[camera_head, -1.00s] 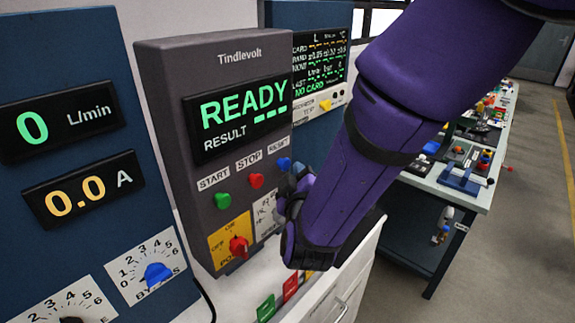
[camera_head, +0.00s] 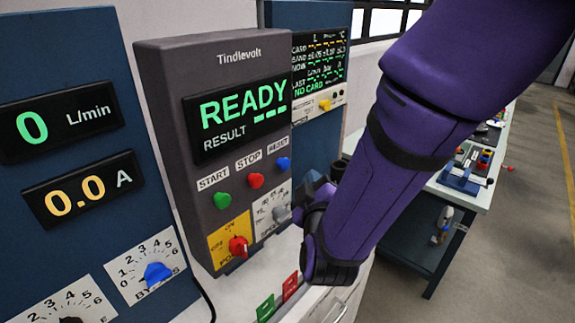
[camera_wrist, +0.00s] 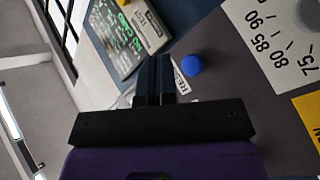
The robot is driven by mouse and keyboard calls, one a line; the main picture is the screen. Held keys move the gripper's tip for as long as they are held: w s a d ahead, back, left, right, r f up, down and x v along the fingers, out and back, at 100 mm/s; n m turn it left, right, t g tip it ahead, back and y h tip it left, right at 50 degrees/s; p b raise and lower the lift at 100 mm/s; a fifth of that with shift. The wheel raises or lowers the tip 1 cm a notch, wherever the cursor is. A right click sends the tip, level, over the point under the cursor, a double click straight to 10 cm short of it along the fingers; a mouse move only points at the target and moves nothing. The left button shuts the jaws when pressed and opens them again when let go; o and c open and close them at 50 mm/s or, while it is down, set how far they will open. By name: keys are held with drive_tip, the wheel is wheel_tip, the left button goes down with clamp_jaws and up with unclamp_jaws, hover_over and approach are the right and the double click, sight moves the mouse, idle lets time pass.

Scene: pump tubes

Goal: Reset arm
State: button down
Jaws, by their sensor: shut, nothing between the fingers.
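My gripper (camera_wrist: 155,82) shows in the wrist view with its two dark fingers together and nothing between them. In the head view my gripper (camera_head: 318,192) is at the end of my purple arm, in front of the right side of the grey Tindlevolt box (camera_head: 220,60). The box's display reads READY, with dashes after RESULT. In the wrist view the fingers overlap the reset label, close to the blue button (camera_wrist: 193,65). I cannot tell from the pictures how far the fingertips are from the panel.
The box has a green start button (camera_head: 222,200), a red stop button (camera_head: 256,180) and a red knob (camera_head: 238,246). A blue panel (camera_head: 75,60) stands at left. A workbench (camera_head: 480,190) with several items is at right, beside open floor (camera_head: 510,260).

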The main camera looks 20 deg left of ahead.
drive_tip(key=shift+w, duration=0.1)
drive_tip(key=w+d+r+m+g+h, duration=0.1)
drive_tip(key=w+d+r+m+g, duration=0.15)
drive_tip(key=d+r, duration=0.35)
drive_tip(key=w+d+r+m+g, duration=0.2)
drive_tip(key=w+d+r+m, duration=0.15)
drive_tip(key=d, duration=0.55)
drive_tip(key=s+d+r+m+g+h, duration=0.1)
drive_tip(key=s+d+r, duration=0.15)
drive_tip(key=d, duration=0.35)
drive_tip(key=s+d+r+m+g+h, duration=0.1)
drive_tip(key=s+d+r+g, duration=0.15)
drive_tip(key=d, duration=0.25)
drive_tip(key=s+d+r+m+g+h, duration=0.1)
drive_tip(key=s+d+m+g+h, duration=0.3)
drive_tip(key=s+d, duration=1.2)
drive_tip(key=s+m, duration=0.2)
drive_tip(key=shift+s+d, duration=0.2)
drive_tip(key=shift+s, duration=0.15)
